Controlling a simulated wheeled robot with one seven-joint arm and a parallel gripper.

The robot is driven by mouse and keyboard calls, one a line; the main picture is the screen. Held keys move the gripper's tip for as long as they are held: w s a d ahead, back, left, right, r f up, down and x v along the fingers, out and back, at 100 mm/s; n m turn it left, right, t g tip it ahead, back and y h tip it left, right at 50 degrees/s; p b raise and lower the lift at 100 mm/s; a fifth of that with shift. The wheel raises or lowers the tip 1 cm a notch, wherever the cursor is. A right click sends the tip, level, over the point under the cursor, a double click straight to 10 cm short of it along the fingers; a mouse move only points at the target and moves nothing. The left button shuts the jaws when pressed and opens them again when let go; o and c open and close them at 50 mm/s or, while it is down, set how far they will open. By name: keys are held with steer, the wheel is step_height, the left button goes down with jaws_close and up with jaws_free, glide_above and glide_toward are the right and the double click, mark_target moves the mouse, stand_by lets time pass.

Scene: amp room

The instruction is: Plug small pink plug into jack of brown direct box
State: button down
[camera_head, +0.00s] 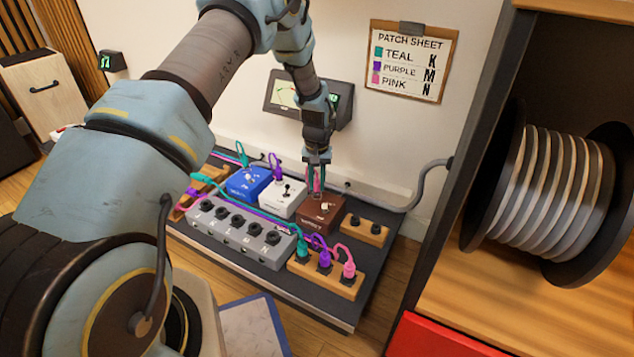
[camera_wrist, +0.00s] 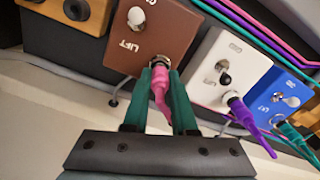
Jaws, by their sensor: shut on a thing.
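The brown direct box (camera_head: 323,213) sits on the dark board, with a "LIFT" switch on its face. In the wrist view the brown box (camera_wrist: 172,30) has a metal-ringed jack (camera_wrist: 160,61) at its near edge. My gripper (camera_head: 316,188) is over the box's back edge. In the wrist view my gripper (camera_wrist: 160,72) is shut on the small pink plug (camera_wrist: 160,88), its teal fingers on either side. The plug's front end is at the jack and lines up with it. How deep it sits I cannot tell. Its tail is partly hidden by the gripper body.
A white box (camera_head: 283,196) with a purple plug and a blue box (camera_head: 247,181) with a teal plug stand left of the brown box. A grey jack box (camera_head: 231,232) lies in front. A wooden block (camera_head: 326,278) holds teal, purple and pink plugs. Another wooden block (camera_head: 364,230) is right.

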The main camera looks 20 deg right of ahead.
steer(key=c, duration=0.6)
jaws_free()
steer(key=shift+c, duration=0.2)
step_height(320, 180, up, 11)
steer(key=p, duration=0.3)
steer(key=shift+f+p, duration=0.1)
steer(key=shift+p, duration=0.3)
steer(key=shift+a, duration=0.1)
